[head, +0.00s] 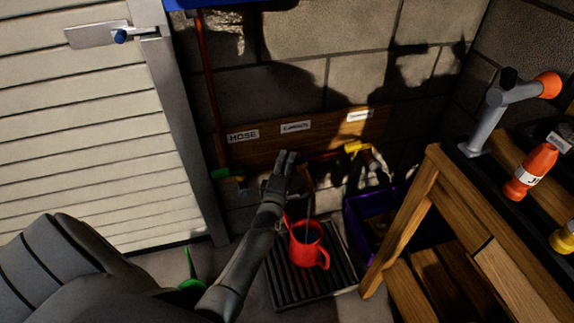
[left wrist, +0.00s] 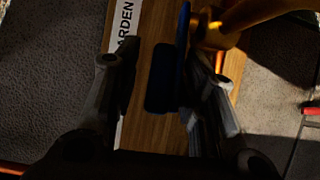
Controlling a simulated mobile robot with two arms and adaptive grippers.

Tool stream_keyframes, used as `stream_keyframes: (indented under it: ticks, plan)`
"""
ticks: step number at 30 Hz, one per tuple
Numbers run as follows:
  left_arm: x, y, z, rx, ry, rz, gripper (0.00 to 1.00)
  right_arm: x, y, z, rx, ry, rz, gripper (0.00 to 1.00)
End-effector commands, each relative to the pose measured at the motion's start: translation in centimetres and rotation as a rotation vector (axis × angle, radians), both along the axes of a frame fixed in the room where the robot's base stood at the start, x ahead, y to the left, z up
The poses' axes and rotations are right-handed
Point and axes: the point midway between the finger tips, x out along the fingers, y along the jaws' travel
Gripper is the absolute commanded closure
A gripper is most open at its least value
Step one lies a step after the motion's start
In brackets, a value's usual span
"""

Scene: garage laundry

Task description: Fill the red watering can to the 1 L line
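The red watering can (head: 308,250) stands upright on a dark slatted grate (head: 340,276) on the floor, below the wall board. Its water level and 1 L line cannot be made out. A thin dark vertical streak shows above its mouth; I cannot tell what it is. My left gripper (head: 288,163) is above the can, in front of the board. In the left wrist view my left gripper (left wrist: 158,80) is open, with the blue handle (left wrist: 183,55) of a brass tap (left wrist: 218,36) between its fingers, close to the right finger. Contact is unclear. My right gripper is not in view.
The wooden board (head: 258,150) carries several labels, one reading HOSE, another ending in ARDEN. A purple crate (head: 357,213) stands right of the grate. A wooden bench (head: 412,205) with an orange bottle (head: 530,171) is at right. A white slatted door (head: 85,130) is at left.

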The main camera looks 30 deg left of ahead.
Motion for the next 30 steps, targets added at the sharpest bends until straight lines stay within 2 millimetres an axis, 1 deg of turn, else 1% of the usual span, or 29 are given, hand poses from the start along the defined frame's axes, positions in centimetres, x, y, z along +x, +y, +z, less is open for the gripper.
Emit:
stream_keyframes:
  ticks: [10,19,26,30]
  plan:
    - [0.29,0.14,-0.02,0.001,0.001,0.0,0.62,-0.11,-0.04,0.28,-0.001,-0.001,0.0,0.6]
    - [0.3,0.14,0.06,0.001,-0.001,0.0,1.0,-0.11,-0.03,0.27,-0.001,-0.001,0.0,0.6]
    - [0.35,0.19,0.21,0.002,-0.003,-0.001,1.0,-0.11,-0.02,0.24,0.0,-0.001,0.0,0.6]
    - [0.48,0.5,0.29,0.008,-0.008,-0.027,1.0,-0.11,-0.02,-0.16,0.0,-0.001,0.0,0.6]
